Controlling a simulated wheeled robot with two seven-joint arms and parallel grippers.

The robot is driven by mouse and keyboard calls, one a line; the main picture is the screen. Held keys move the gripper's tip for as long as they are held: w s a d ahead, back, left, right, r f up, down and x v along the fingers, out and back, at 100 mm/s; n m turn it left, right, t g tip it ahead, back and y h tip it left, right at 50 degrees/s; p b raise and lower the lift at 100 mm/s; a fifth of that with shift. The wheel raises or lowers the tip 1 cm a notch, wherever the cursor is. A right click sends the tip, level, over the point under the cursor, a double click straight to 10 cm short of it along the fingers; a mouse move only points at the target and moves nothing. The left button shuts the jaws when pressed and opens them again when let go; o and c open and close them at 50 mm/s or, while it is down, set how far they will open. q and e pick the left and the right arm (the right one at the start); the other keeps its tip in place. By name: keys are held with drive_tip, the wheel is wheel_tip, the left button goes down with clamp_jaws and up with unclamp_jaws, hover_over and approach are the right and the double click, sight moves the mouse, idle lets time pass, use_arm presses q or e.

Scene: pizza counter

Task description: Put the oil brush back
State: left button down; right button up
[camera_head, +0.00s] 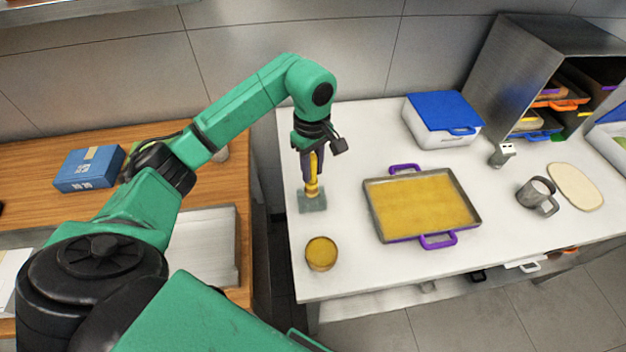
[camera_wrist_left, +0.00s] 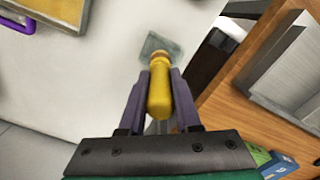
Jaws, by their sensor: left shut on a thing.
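The oil brush has a yellow handle and a grey-green head (camera_head: 312,201). My left gripper (camera_head: 313,178) is shut on the handle and holds the brush upright, head down, over the left end of the white counter. In the left wrist view the yellow handle (camera_wrist_left: 159,92) sits between the two fingers of the gripper (camera_wrist_left: 160,98), with the head beyond it. I cannot tell whether the head touches the counter. A small round bowl of yellow oil (camera_head: 321,252) stands on the counter in front of the brush. My right gripper is not in view.
A tray (camera_head: 377,222) with purple handles and a yellow filling lies right of the brush. A blue-lidded box (camera_head: 424,129), a grey mug (camera_head: 549,206) and a metal rack (camera_head: 498,72) stand farther right. A gap separates the white counter from the wooden one (camera_head: 247,215).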

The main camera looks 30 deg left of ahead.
sight(312, 182)
use_arm(q)
wheel_tip(312, 182, down, 2)
drive_tip(key=shift+s+p, duration=0.1)
drive_tip(key=shift+p, duration=0.2)
drive_tip(key=f, duration=0.2)
drive_tip(key=shift+s+d+f+p, duration=0.1)
drive_tip(key=shift+s+f+p, duration=0.15)
drive_tip(key=shift+f+p, duration=0.1)
drive_tip(key=shift+w+f, duration=0.1)
drive_tip(key=shift+w, duration=0.1)
drive_tip(key=c, duration=0.6)
unclamp_jaws()
drive_tip(key=shift+w, duration=0.1)
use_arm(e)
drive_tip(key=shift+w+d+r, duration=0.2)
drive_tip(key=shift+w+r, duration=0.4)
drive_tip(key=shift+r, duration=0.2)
